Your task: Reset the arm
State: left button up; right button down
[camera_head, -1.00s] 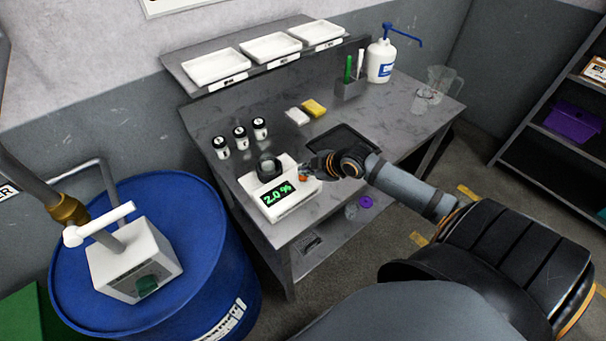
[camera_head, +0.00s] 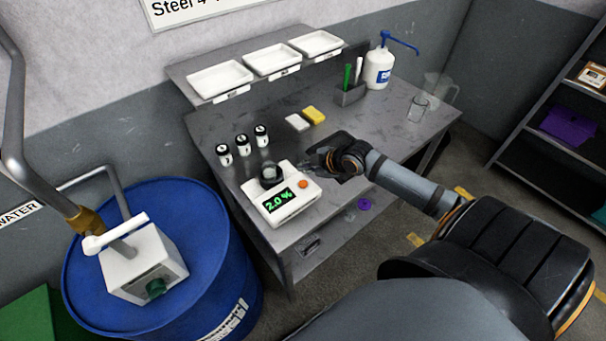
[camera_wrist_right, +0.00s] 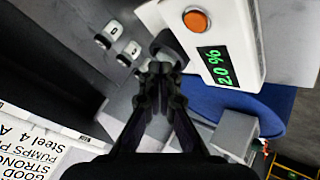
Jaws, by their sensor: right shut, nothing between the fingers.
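My right gripper (camera_head: 312,162) is shut and empty above the grey workbench (camera_head: 335,205), just right of and behind a white meter (camera_head: 287,207). The meter shows "2.0 %" in green and has an orange button (camera_head: 303,184) and a dark round cup (camera_head: 270,174) on top. In the right wrist view, my fingers (camera_wrist_right: 160,75) are together, with the meter's orange button (camera_wrist_right: 196,21) beyond them and apart. My left gripper is not in view.
A blue drum (camera_head: 207,217) with a white pump box stands left of the bench. Several small bottles (camera_head: 242,144) stand behind the meter. White trays (camera_head: 220,80) sit on the upper shelf. A white pump bottle (camera_head: 379,66) and clear beakers (camera_head: 418,107) stand at the far right.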

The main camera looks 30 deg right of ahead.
jog(key=shift+f, duration=0.1)
dwell(0.6)
jog(key=shift+m+g, duration=0.6)
jog(key=shift+m, duration=0.2)
jog(key=s+a+f, duration=0.2)
jog(key=s, duration=0.1)
jog(key=s+a+f, duration=0.1)
jog(key=a, duration=0.1)
jog(key=shift+s, duration=0.15)
jog(key=s+a+m+g+h, duration=0.35)
jog(key=s+m, duration=0.65)
jog(key=s, duration=0.6)
notch_tip(320, 180, down, 30)
jog(key=s+d+r+g+b, duration=0.1)
jog(key=s+d+g+b, duration=0.1)
jog(key=b, duration=0.2)
jog(key=s+d+f+b, duration=0.1)
jog(key=s+f+b, duration=0.1)
jog(key=s+f, duration=1.6)
jog(key=shift+d+f+g, duration=0.2)
jog(key=shift+f+g, duration=0.25)
jog(key=shift+f, duration=0.25)
